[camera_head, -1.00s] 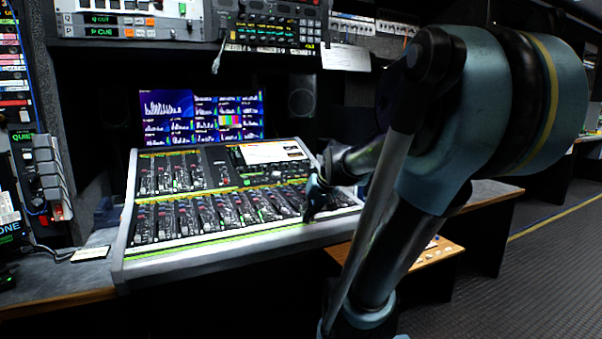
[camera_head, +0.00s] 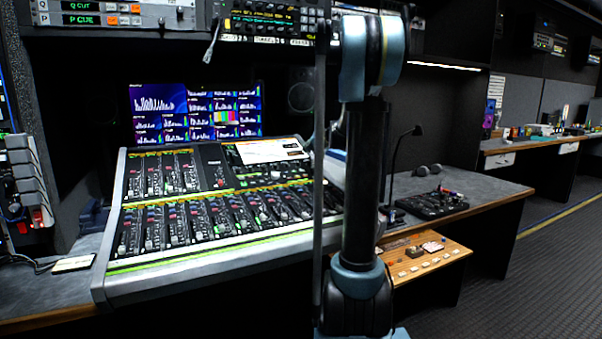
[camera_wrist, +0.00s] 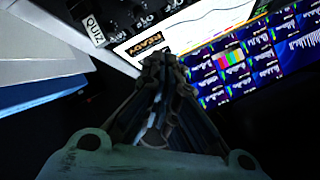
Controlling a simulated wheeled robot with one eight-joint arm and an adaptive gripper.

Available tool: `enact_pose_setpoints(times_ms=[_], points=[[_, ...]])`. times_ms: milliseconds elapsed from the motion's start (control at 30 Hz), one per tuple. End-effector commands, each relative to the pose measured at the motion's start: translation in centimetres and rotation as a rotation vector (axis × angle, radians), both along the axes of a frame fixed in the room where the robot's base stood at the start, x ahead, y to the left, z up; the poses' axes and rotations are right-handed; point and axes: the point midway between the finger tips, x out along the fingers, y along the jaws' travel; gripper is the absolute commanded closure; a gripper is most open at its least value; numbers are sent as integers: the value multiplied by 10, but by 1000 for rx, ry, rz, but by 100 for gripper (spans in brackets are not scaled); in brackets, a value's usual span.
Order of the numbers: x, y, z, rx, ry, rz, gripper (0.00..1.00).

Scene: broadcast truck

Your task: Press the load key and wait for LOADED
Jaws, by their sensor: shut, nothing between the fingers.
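A mixing console (camera_head: 210,258) with rows of faders and knobs fills the middle of the head view. A white panel (camera_head: 270,151) is at its upper right. The wrist view shows a white panel (camera_wrist: 188,29) close up, with a small black label carrying orange letters I cannot read for certain. My gripper (camera_wrist: 158,68) is shut and empty, its tips in front of that panel's lower edge; I cannot tell whether they touch it. In the head view my gripper is hidden behind my arm. I cannot make out a load key or the word LOADED.
Monitors (camera_head: 196,112) stand behind the console. A "QUIZ" tag (camera_wrist: 92,28) is near the panel. To the right are a grey desk (camera_head: 490,186) with a black control box (camera_head: 433,204) and a wooden shelf (camera_head: 455,250) with small keys. The floor at right is clear.

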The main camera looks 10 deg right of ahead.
Motion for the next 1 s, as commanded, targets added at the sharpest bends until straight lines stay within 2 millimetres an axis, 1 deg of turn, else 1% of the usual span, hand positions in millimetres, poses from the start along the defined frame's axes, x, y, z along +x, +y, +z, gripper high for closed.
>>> enact_pose_setpoints(times_ms=[100, 433, 567, 767, 1000], points=[[7, -4, 1, 7, -8, -8, 100], [7, -5, 1, 7, -9, -11, 100], [8, -5, -3, 6, -8, -10, 100], [15, -2, -20, 6, -8, -10, 100], [26, 2, -47, 7, -9, -9, 100]])
